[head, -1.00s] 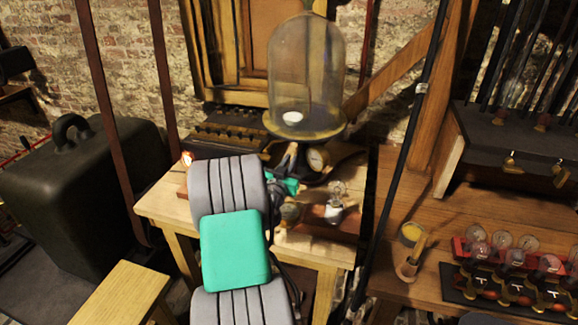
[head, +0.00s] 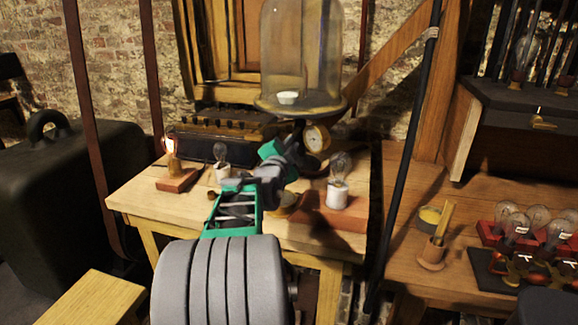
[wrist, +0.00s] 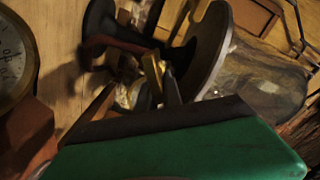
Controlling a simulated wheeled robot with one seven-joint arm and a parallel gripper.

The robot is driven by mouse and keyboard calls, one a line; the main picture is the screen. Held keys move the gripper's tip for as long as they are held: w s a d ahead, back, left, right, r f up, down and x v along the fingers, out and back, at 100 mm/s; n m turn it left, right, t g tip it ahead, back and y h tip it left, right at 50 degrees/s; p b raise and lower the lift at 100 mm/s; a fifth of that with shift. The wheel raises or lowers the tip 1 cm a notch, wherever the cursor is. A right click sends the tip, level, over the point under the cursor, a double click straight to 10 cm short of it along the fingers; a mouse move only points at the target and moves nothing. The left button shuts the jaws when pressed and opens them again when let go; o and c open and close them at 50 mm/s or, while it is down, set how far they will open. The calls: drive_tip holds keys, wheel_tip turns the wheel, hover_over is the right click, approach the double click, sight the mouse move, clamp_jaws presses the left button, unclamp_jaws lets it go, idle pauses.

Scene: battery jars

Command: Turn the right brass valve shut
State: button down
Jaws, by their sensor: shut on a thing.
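My gripper (head: 294,152) reaches under the round plate of the glass bell jar (head: 303,45), just left of the brass-rimmed gauge (head: 317,138). In the wrist view its dark fingers (wrist: 165,88) are shut on a small brass piece (wrist: 153,70), which I take to be the brass valve. Its handle angle is hard to tell, as the fingers cover most of it. In the head view the gripper hides the valve. The pump plate (wrist: 212,45) rises close beside the fingers in the wrist view, and the gauge (wrist: 14,58) is at the left edge.
A lit bulb (head: 171,149) and an unlit bulb (head: 220,153) stand on the left of the wooden table (head: 135,197). Another bulb in a white socket (head: 338,185) stands to the right, close to my arm. A black pole (head: 405,150) rises beside the table.

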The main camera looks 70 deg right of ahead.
drive_tip(key=m+b, duration=0.2)
drive_tip(key=b, duration=0.1)
drive_tip(key=f+m+b, duration=0.1)
drive_tip(key=m+b, duration=0.1)
drive_tip(key=b, duration=0.2)
drive_tip(key=m+b, duration=0.2)
drive_tip(key=b, duration=0.2)
drive_tip(key=shift+s+f+m, duration=0.2)
drive_tip(key=shift+f+m, duration=0.1)
drive_tip(key=shift+r+b, duration=0.1)
drive_tip(key=shift+b, duration=0.3)
drive_tip(key=c, duration=1.5)
unclamp_jaws()
